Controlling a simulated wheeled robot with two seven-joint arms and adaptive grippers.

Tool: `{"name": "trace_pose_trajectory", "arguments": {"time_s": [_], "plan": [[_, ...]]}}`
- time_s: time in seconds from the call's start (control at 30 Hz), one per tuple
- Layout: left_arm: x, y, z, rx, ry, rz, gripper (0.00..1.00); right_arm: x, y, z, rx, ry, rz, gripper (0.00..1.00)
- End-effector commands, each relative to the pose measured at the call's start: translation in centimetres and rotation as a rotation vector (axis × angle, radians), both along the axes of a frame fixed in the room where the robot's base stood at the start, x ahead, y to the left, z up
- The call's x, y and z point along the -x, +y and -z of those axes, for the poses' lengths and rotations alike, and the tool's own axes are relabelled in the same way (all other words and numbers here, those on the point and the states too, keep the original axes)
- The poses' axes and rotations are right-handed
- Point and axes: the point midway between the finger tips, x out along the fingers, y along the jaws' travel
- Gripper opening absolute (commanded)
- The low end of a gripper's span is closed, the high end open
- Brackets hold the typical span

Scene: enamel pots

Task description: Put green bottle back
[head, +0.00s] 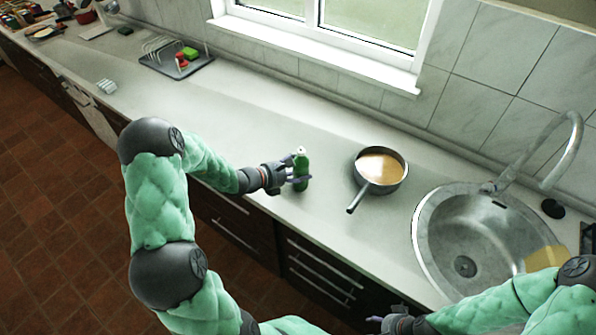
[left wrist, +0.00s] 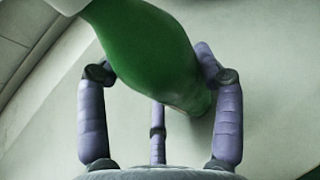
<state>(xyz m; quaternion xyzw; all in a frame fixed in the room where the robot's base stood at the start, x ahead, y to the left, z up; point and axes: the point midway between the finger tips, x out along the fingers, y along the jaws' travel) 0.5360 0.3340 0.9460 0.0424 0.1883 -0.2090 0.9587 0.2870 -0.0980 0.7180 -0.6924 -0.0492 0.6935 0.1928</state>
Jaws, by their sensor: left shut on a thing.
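The green bottle (head: 301,170) with a white cap stands roughly upright at the counter, left of the pan, in the head view. My left gripper (head: 291,176) is shut on it from the left side. In the left wrist view the green bottle (left wrist: 148,50) fills the space between the fingers of my left gripper (left wrist: 158,90); whether its base touches the counter I cannot tell. My right gripper (head: 376,321) shows only in part at the bottom edge of the head view, low by the cabinet front, and its fingers are unclear.
A pan (head: 381,168) with orange-brown contents sits right of the bottle, handle toward the front. A round sink (head: 440,235) with a tap is further right. A grey rack tray (head: 190,69) with a red-and-white bottle and green item stands back left. The counter between is mostly clear.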

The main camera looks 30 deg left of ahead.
Motion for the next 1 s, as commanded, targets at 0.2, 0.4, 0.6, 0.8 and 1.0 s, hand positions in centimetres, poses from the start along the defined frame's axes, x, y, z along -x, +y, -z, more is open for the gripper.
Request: {"name": "trace_pose_trajectory", "arguments": {"time_s": [0.2,0.4,0.6,0.8,1.0], "plan": [[-0.07,0.07,-0.01,-0.001,-0.004,-0.001,0.23,0.00,0.00,0.02,0.000,0.000,0.000,0.54],[-0.02,0.03,0.49,0.000,-0.002,-0.001,0.70,0.00,-0.01,0.41,0.000,0.000,0.000,0.54],[-0.01,0.02,0.39,0.000,-0.001,0.000,0.91,0.00,0.00,0.31,0.000,0.000,0.000,0.54],[-0.01,0.02,0.38,0.000,-0.002,0.000,0.91,0.00,0.00,0.30,0.000,0.000,0.000,0.54],[0.50,0.33,-0.28,-0.001,-0.002,-0.001,0.91,-0.01,0.00,-0.20,0.000,0.000,0.000,0.54]]}}
